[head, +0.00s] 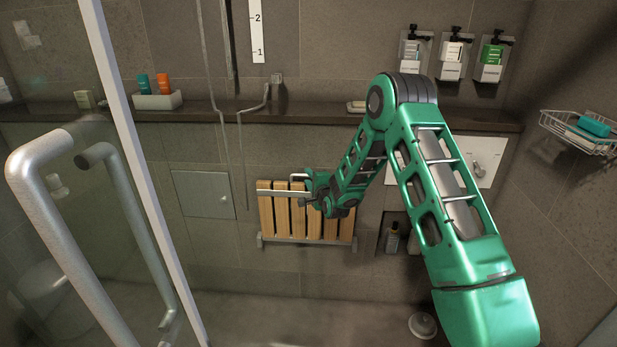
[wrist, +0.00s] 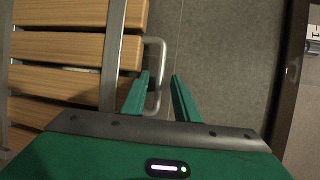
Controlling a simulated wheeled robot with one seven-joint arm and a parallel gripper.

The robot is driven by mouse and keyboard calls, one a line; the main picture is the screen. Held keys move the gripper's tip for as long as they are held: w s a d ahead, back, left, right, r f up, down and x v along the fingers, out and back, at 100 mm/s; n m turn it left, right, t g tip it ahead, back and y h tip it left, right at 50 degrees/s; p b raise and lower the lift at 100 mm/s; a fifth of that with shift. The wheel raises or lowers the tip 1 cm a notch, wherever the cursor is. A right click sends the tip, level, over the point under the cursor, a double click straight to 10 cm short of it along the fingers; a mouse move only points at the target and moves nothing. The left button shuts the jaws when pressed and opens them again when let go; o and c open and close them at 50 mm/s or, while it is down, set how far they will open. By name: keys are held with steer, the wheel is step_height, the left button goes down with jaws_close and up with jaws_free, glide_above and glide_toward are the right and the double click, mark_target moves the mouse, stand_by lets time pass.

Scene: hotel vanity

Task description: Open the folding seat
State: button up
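The folding seat (head: 283,215) has light wooden slats on a metal frame and is folded up against the tiled wall in the head view. Its slats (wrist: 70,48) fill the left of the wrist view. A metal loop handle (wrist: 155,43) sticks out from the seat's edge bar. My gripper (wrist: 160,75) is open, with its two green fingers apart. In the wrist view the handle's outer bar appears between the fingers, with a gap to the right finger; I cannot tell if the left finger touches it. In the head view my gripper (head: 312,188) is at the seat's top edge and hides part of it.
A stone ledge (head: 320,116) runs above the seat. A glass door with a thick metal handle (head: 75,240) stands at the left. A wall niche with a bottle (head: 392,238) is right of the seat. A wire basket (head: 580,135) hangs on the right wall.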

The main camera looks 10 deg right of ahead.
steer(key=shift+w, duration=0.45)
jaws_close()
